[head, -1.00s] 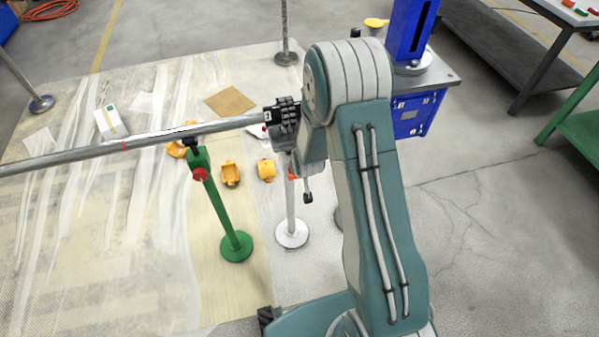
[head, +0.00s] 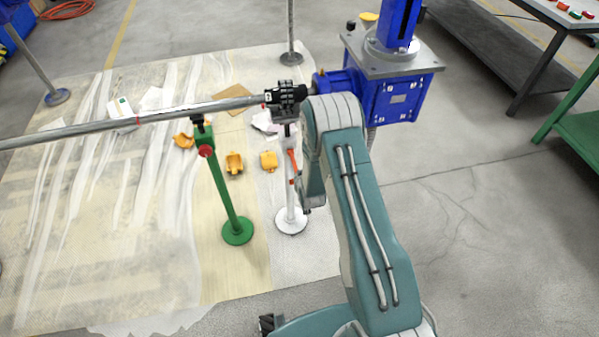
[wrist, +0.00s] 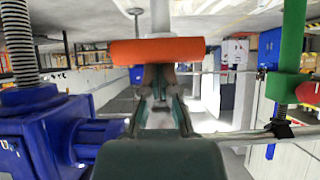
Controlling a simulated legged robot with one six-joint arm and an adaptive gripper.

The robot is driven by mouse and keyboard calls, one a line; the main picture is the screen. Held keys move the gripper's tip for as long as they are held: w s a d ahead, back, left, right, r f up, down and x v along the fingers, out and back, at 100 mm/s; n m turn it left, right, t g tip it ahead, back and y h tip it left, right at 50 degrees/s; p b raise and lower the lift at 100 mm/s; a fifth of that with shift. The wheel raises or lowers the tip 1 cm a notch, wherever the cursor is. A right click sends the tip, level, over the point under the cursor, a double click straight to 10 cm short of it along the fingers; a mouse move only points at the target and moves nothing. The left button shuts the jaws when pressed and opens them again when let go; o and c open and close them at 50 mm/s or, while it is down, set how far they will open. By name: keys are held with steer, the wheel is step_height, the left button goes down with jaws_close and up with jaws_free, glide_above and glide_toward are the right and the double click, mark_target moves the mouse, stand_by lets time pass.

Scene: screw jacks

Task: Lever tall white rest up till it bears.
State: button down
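The tall white rest (head: 290,200) stands upright on its round white base, right of the green rest (head: 220,190). Its orange-red lever (head: 293,165) shows on the upper post. The steel pipe (head: 170,113) runs above both rests to a black coupling (head: 286,94). Whether the white rest's head touches it is unclear. In the wrist view the lever (wrist: 157,52) lies crosswise just beyond my gripper (wrist: 159,76), with the white post (wrist: 161,18) behind it. The fingers look close together at the lever. I cannot tell whether they grip it.
A blue machine (head: 395,85) with a pale top plate stands right of the coupling. Orange-yellow parts (head: 235,163) lie on the sheeted floor behind the rests. A green bench (head: 580,140) stands far right. Bare floor (head: 480,240) is clear at right.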

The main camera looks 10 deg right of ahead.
steer(key=shift+s+f+t, duration=0.2)
steer(key=shift+f+t, duration=0.15)
steer(key=shift+f, duration=0.3)
steer(key=shift+s+f+t, duration=0.2)
steer(key=shift+f+t, duration=0.15)
steer(key=shift+f, duration=0.25)
steer(key=shift+w+f, duration=0.2)
steer(key=shift+f, duration=2.65)
